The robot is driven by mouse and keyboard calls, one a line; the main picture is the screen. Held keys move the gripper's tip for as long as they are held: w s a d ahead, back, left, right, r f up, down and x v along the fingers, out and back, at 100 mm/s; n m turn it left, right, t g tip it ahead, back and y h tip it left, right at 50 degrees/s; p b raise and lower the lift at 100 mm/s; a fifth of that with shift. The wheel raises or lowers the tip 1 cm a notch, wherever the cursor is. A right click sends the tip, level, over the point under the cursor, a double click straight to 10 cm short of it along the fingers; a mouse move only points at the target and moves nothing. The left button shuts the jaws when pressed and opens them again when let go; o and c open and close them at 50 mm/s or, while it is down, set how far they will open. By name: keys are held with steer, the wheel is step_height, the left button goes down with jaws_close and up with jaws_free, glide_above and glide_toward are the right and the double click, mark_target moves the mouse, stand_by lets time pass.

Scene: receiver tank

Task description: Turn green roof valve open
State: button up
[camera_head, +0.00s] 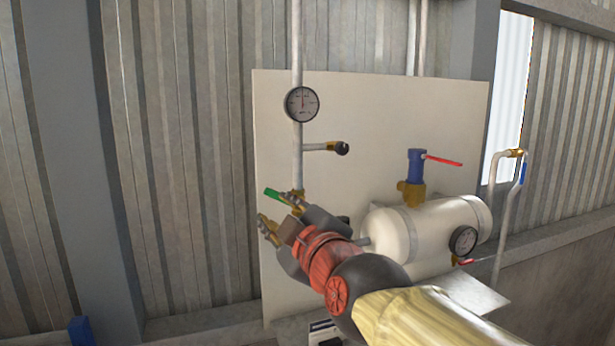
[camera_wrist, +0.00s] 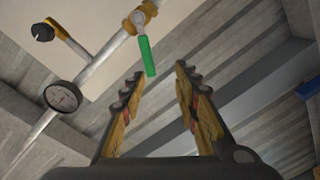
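The green valve handle (camera_head: 273,194) points left from a brass valve on the vertical pipe, low on the white panel. In the wrist view the green handle (camera_wrist: 148,57) hangs from the brass valve body (camera_wrist: 140,17), just beyond the fingertips and nearer the left finger. My gripper (camera_head: 266,221) is beside the valve in the head view, its fingers partly covering the area around it. In the wrist view my gripper (camera_wrist: 157,80) is open, with nothing between the fingers. A small gap seems to part the handle from the fingertips; exact depth is unclear.
A gauge (camera_head: 301,104) and a side stub (camera_head: 340,148) are on the same pipe above. A white tank (camera_head: 425,228) stands right of my arm, with a red-handled blue valve (camera_head: 415,166) on top and a gauge (camera_head: 463,240). Free space lies left of the panel.

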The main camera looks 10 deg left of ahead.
steer(key=shift+n+t+h, duration=0.3)
steer(key=shift+n+t, duration=0.2)
steer(key=shift+w+d+x, duration=0.15)
steer(key=shift+d+x, duration=0.1)
steer(key=shift+x, duration=1.05)
steer(key=shift+w+d+x, duration=0.15)
steer(key=shift+d+x, duration=0.15)
steer(key=shift+x, duration=1)
steer(key=shift+w+d+x, duration=0.15)
steer(key=shift+d+x, duration=0.1)
steer(key=shift+x, duration=1.05)
steer(key=shift+r, duration=0.15)
steer(key=shift+c, duration=1.1)
jaws_close()
